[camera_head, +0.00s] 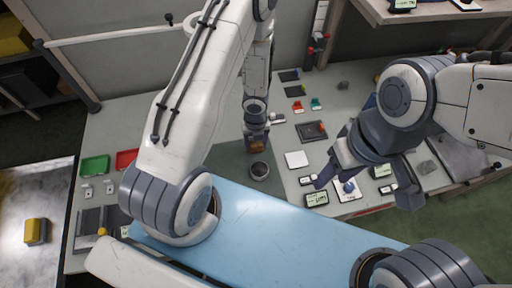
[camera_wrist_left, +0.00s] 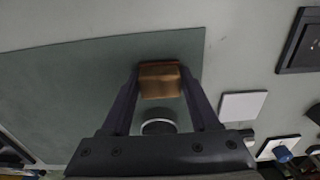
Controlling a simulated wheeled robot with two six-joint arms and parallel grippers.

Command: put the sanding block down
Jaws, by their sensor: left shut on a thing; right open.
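The sanding block (camera_wrist_left: 160,82) is a brown block with an orange-red edge, held between the fingertips of my left gripper (camera_wrist_left: 162,75). In the head view my left gripper (camera_head: 257,141) points down over the table, and the block (camera_head: 257,147) shows just below it, partly hidden by the fingers. A grey-green mat (camera_wrist_left: 85,95) lies beneath the block in the wrist view; I cannot tell whether the block touches it. My right gripper (camera_head: 366,186) is open and empty over the right part of the table.
A white square (camera_head: 297,160) and a dark tray (camera_head: 311,131) lie to the right. Green (camera_head: 95,166) and red (camera_head: 127,158) trays lie left. Small displays crowd the right front.

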